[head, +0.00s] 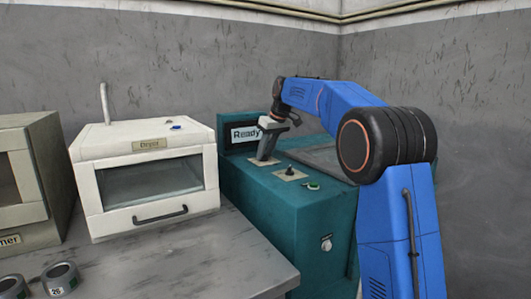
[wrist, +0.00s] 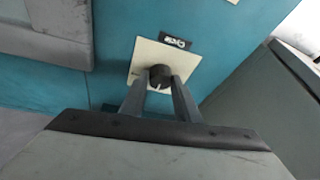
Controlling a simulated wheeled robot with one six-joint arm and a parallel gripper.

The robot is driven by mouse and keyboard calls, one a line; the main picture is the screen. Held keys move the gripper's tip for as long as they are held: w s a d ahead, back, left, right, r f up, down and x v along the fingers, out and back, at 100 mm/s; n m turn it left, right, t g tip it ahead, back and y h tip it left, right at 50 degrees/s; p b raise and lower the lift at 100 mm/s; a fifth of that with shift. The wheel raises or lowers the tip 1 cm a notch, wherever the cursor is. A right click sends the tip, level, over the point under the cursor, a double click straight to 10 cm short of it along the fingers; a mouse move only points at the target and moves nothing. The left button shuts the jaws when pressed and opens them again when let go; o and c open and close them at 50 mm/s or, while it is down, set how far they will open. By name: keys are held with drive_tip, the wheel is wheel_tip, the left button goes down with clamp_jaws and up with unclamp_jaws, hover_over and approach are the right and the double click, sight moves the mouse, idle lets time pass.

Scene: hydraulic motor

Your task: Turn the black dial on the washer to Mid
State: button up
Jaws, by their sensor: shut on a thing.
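The teal washer (head: 315,215) stands right of centre in the head view, with a display sign (head: 246,133) reading "Ready". My gripper (head: 265,158) reaches down onto a pale plate on the washer's top, just in front of the sign. In the wrist view the black dial (wrist: 160,73) sits on a cream plate (wrist: 146,53), between the two fingers of my gripper (wrist: 159,80), which is shut on it. A white mark on the dial points toward the bottom of the picture. A small black label (wrist: 174,41) is upside down. I cannot read any Mid mark.
A second pale plate with a black knob (head: 290,171) and a green-ringed part (head: 312,185) lie nearer on the washer's top. A grey panel (head: 318,157) is beside them. A white cabinet labelled "Depot" (head: 150,145) stands left. Grey rolls (head: 61,277) lie on the worktop (head: 180,262).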

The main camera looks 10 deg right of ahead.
drive_tip(key=o, duration=1)
drive_tip(key=shift+o, duration=0.2)
drive_tip(key=v, duration=1.7)
drive_tip(key=shift+r, duration=0.15)
drive_tip(key=shift+s, duration=0.15)
